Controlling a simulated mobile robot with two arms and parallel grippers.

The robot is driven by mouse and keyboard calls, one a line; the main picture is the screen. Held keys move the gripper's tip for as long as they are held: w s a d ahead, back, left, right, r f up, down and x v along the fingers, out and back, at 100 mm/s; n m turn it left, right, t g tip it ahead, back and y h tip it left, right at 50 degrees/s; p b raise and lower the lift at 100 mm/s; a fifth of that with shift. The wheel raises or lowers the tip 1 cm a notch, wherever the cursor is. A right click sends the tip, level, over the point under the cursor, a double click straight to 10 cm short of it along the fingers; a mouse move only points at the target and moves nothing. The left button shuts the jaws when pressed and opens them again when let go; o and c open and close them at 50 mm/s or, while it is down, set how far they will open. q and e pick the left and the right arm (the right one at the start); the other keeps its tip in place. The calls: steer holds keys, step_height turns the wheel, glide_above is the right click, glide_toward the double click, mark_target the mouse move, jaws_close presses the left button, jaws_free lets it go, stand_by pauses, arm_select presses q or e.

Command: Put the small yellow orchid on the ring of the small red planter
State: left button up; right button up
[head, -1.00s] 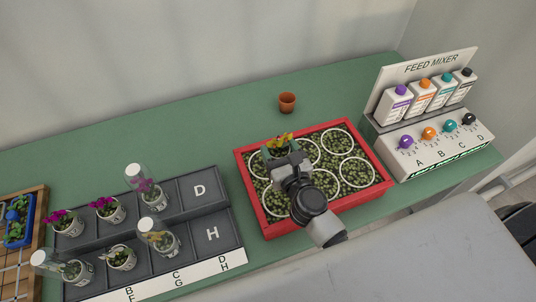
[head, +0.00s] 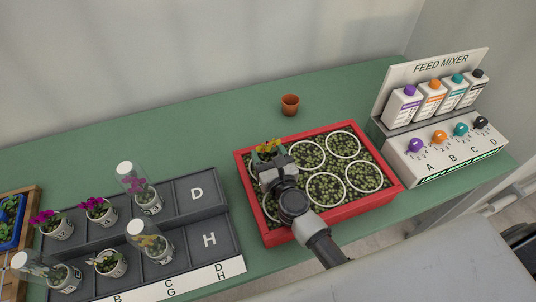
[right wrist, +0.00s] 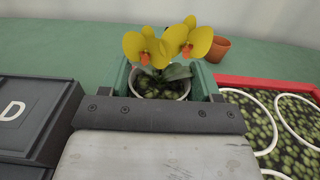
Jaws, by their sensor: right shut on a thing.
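The small yellow orchid (head: 267,148) has yellow flowers with orange centres and stands in a pale pot. My right gripper (head: 270,160) is shut on it, above the left part of the red planter (head: 372,207). In the right wrist view, the orchid (right wrist: 168,45) stands upright between the green fingers of the right gripper (right wrist: 160,88). The planter holds dark pebbly filling with several white rings (head: 325,188). The gripper and arm partly hide the rings on the left side. I cannot tell the pot's exact height above the filling. My left gripper is not in view.
A small terracotta pot (head: 290,105) stands behind the planter. The feed mixer (head: 440,145) stands to the right. A dark tray (head: 221,212) with several potted orchids, some under clear covers, lies to the left. The green bench (head: 200,140) is clear behind the tray.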

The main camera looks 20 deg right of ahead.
steer(key=shift+f, duration=0.2)
steer(key=o, duration=1)
steer(key=shift+r, duration=0.15)
steer(key=shift+s, duration=0.15)
steer(key=s+b, duration=0.1)
steer(key=s, duration=0.6)
steer(key=s+b, duration=0.1)
steer(key=s, duration=0.3)
steer(key=shift+d+b, duration=0.3)
steer(key=shift+b, duration=0.05)
steer(key=shift+s, duration=0.4)
steer(key=shift+r, duration=0.1)
